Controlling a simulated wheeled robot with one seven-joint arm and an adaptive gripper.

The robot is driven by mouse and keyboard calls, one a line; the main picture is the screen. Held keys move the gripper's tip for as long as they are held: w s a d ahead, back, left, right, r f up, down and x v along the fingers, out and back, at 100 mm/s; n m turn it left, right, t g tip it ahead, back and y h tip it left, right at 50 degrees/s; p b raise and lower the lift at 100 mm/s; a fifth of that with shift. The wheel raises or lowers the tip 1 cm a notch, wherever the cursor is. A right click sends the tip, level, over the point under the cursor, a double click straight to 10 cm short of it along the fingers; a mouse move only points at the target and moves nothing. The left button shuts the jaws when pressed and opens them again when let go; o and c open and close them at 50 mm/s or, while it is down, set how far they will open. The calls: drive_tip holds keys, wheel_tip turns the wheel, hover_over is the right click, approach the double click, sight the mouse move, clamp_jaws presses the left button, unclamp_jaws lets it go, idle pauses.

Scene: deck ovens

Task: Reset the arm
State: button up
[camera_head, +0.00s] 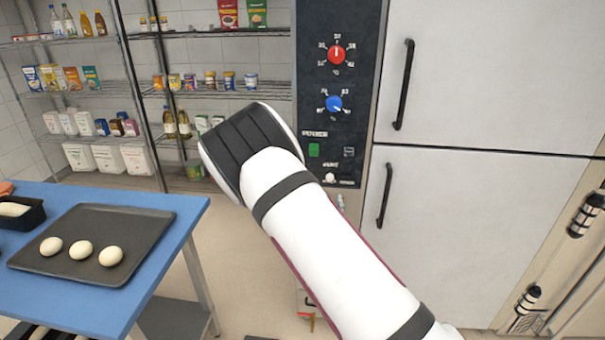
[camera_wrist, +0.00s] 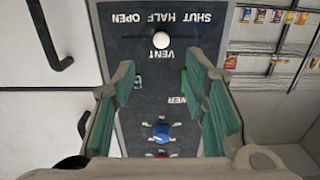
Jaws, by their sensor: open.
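My gripper (camera_wrist: 158,78) is open and empty in the wrist view, its two green-padded fingers wide apart in front of the oven's dark control panel (camera_wrist: 118,45). The panel appears upside down there. A white vent knob (camera_wrist: 161,40) shows beyond the fingertips, with a blue knob (camera_wrist: 161,131) between the fingers. In the head view my white arm reaches up from the lower right to beside the panel (camera_head: 311,85); I cannot make out the gripper there. The panel's red knob (camera_head: 336,54) and blue knob (camera_head: 333,104) are in plain view.
Two pale oven doors (camera_head: 480,80) with black vertical handles (camera_head: 404,85) stand right of the panel. A blue table (camera_head: 160,230) at left bears a dark tray (camera_head: 140,222) with three pale dough pieces (camera_head: 80,249). Stocked wire shelves (camera_head: 215,94) line the back wall.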

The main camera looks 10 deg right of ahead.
drive_tip(key=s+a+r+g+y, duration=0.2)
drive_tip(key=s+r+g+y, duration=0.15)
drive_tip(key=s+r, duration=0.5)
drive_tip(key=s+a+r+g+y, duration=0.25)
drive_tip(key=s+r+g, duration=0.25)
drive_tip(key=s+r, duration=0.35)
drive_tip(key=s+d+r+n+g, duration=0.1)
drive_tip(key=s+r+n, duration=0.1)
drive_tip(key=s, duration=1)
drive_tip(key=s+d+r+n+g, duration=0.1)
drive_tip(key=s+r+g, duration=0.1)
drive_tip(key=s, duration=1)
drive_tip(key=shift+d+r+n, duration=0.25)
drive_tip(key=shift+r+n, duration=0.15)
drive_tip(key=shift+r, duration=0.3)
idle(0.9)
